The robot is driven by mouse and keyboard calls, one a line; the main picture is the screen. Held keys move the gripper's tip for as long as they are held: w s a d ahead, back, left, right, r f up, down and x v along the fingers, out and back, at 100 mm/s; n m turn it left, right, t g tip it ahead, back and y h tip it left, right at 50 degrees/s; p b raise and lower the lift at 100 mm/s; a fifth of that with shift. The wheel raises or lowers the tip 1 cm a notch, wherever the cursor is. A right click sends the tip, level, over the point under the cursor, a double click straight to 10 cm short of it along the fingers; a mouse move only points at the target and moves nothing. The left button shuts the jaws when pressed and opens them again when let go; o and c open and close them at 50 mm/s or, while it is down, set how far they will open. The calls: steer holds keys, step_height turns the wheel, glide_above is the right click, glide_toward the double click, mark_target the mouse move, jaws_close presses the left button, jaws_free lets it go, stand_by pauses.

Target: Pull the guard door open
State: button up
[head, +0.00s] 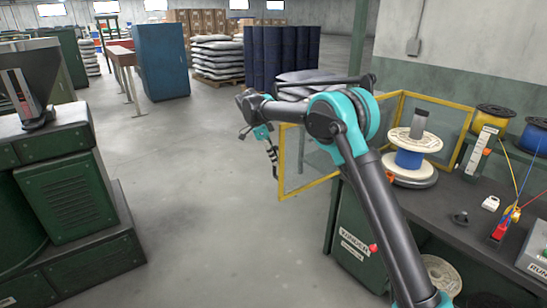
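The guard door (281,165) is a clear panel in a yellow frame, left of the spool in the head view. It stands out from the bench's left end, over the floor. My arm hides part of its upper edge and its right side. My gripper (274,168) hangs down just left of the door's outer post. Whether it touches the post cannot be told. Its fingers are small and dark, so their opening cannot be made out. Fixed yellow guard frames (438,99) stand behind the spool (409,158), which has a white flange and blue winding.
The dark workbench (460,205) holds yellow and blue spools (492,118), a white post-like device and small tools. A green machine (70,195) stands at the left. The grey floor (200,215) between is clear. Sacks, drums and a blue cabinet (162,60) are farther back.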

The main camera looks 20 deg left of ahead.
steer(key=v, duration=1.2)
steer(key=shift+f, duration=0.1)
